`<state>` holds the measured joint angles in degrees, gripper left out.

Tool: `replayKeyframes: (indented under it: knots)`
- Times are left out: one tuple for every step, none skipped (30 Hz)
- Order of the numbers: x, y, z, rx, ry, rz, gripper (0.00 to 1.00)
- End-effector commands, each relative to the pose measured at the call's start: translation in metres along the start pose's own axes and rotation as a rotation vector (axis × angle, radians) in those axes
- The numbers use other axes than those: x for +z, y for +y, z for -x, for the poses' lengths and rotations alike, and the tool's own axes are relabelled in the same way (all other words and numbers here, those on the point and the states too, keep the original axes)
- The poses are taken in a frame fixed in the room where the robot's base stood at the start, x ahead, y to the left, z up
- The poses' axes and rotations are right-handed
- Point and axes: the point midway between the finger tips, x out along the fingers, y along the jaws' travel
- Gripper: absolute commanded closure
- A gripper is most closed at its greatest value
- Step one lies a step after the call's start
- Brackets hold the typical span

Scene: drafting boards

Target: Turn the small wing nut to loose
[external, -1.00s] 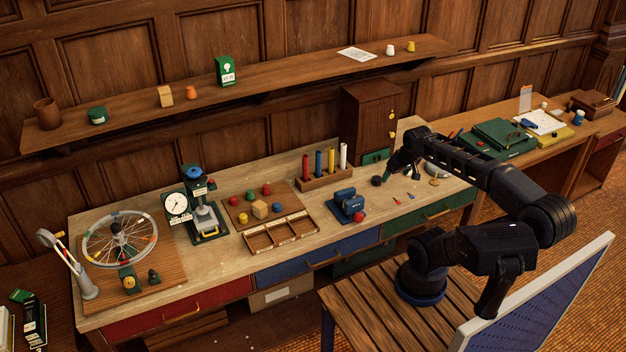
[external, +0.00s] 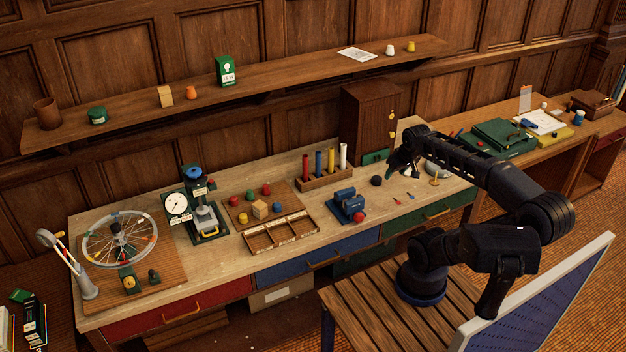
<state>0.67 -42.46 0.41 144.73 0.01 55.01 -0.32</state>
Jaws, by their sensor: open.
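I cannot make out a small wing nut in the external view; it is too small to tell or hidden. My gripper (external: 408,170) is over the right part of the long workbench (external: 228,272), in front of the dark wooden cabinet (external: 366,118). It points down and is open, with nothing visible held in it. Its fingertips are small and dark here, and I cannot tell whether they touch anything. A dark round piece (external: 376,181) lies on the bench just left of the gripper, apart from it.
A blue vise-like device (external: 346,204) and a rack of coloured tubes (external: 324,180) stand left of the gripper. Small red pieces (external: 396,199) lie in front of it. A pale round-based object (external: 437,181) stands close on its right. The bench's front edge is mostly clear.

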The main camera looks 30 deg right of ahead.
Motion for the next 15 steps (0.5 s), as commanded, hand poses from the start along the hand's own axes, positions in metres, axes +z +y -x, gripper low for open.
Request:
replayKeyframes:
  knots:
    - [-0.007,0.002,0.000,0.007,-0.006,-0.002,0.49]
    - [-0.012,0.003,0.000,0.011,-0.012,-0.002,0.49]
    - [-0.020,0.005,0.001,0.019,-0.019,-0.004,0.49]
    - [-0.027,0.007,0.001,0.025,-0.025,-0.004,0.49]
    - [-0.034,0.009,0.000,0.032,-0.032,-0.005,0.49]
    - [-0.044,0.012,0.000,0.041,-0.042,-0.007,0.49]
    - [-0.052,0.015,-0.001,0.047,-0.050,-0.007,0.49]
    - [-0.060,0.017,-0.001,0.053,-0.057,-0.007,0.49]
    - [-0.070,0.021,-0.002,0.061,-0.068,-0.007,0.49]
    - [-0.078,0.023,-0.003,0.067,-0.075,-0.007,0.49]
    - [-0.085,0.026,-0.005,0.073,-0.083,-0.008,0.49]
    - [-0.096,0.030,-0.006,0.079,-0.093,-0.008,0.49]
    - [-0.103,0.034,-0.008,0.084,-0.101,-0.009,0.49]
    - [-0.111,0.037,-0.010,0.088,-0.108,-0.010,0.49]
    - [-0.121,0.042,-0.013,0.093,-0.118,-0.010,0.49]
